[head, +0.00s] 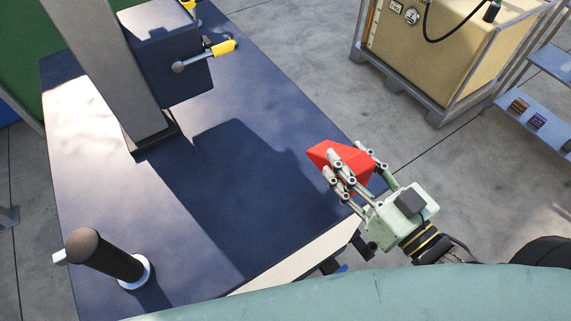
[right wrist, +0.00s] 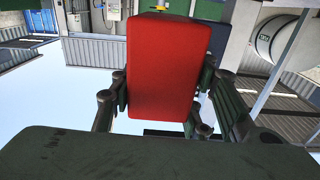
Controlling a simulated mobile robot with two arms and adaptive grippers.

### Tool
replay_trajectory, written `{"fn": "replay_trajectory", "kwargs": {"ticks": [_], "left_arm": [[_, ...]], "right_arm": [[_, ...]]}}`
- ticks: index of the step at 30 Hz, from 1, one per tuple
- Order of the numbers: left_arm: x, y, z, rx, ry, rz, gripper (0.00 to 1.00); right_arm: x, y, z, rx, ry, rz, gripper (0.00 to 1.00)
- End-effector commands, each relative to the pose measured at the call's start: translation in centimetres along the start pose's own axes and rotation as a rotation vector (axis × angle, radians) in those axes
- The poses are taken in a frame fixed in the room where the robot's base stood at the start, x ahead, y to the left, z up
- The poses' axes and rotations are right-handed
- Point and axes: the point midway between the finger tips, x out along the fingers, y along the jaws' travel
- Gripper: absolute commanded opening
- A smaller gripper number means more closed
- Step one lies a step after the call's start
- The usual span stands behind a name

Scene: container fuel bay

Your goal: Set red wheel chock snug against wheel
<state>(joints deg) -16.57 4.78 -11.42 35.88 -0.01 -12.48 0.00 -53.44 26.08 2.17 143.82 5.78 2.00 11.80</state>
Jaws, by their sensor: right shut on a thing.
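The red wheel chock (head: 338,160) is a wedge-shaped block held in my right gripper (head: 354,176). In the head view it is over the right edge of the dark blue platform; I cannot tell how far above it. In the right wrist view the chock (right wrist: 162,68) fills the middle, with the fingers of my right gripper (right wrist: 158,95) closed on its two sides. A dark tyre-like round shape (head: 543,251) shows at the lower right edge of the head view, apart from the chock and mostly cut off. My left gripper is not in view.
The dark blue platform (head: 235,190) carries a grey post (head: 108,70), a dark box with yellow-tipped levers (head: 165,60) and a dark upright handle (head: 105,257). A tan tank (head: 455,50) in a grey frame and a shelf (head: 540,125) stand at right. Concrete floor between is clear.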

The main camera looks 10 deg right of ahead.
Motion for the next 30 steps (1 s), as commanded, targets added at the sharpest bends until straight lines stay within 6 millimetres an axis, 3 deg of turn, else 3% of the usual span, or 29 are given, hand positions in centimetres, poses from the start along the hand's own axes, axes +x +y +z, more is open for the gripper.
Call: {"fn": "replay_trajectory", "kwargs": {"ticks": [2,6,12,20,24,30], "left_arm": [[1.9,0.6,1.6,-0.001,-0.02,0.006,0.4],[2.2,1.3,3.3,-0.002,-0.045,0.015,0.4],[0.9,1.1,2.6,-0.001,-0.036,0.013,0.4],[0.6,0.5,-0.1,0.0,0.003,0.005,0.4],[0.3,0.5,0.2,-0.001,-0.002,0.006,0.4],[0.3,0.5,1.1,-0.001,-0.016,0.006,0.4]], "right_arm": [[1.4,-1.3,1.6,0.005,0.013,0.002,0.0],[3.7,-3.5,3.0,0.004,0.012,0.002,0.0],[6.0,-5.8,4.8,0.001,0.007,0.003,0.0],[6.5,-6.5,7.0,-0.001,0.001,0.001,0.0],[6.5,-6.5,8.9,-0.002,0.003,0.002,0.0],[6.5,-6.5,9.5,-0.002,0.007,0.002,0.0]]}}
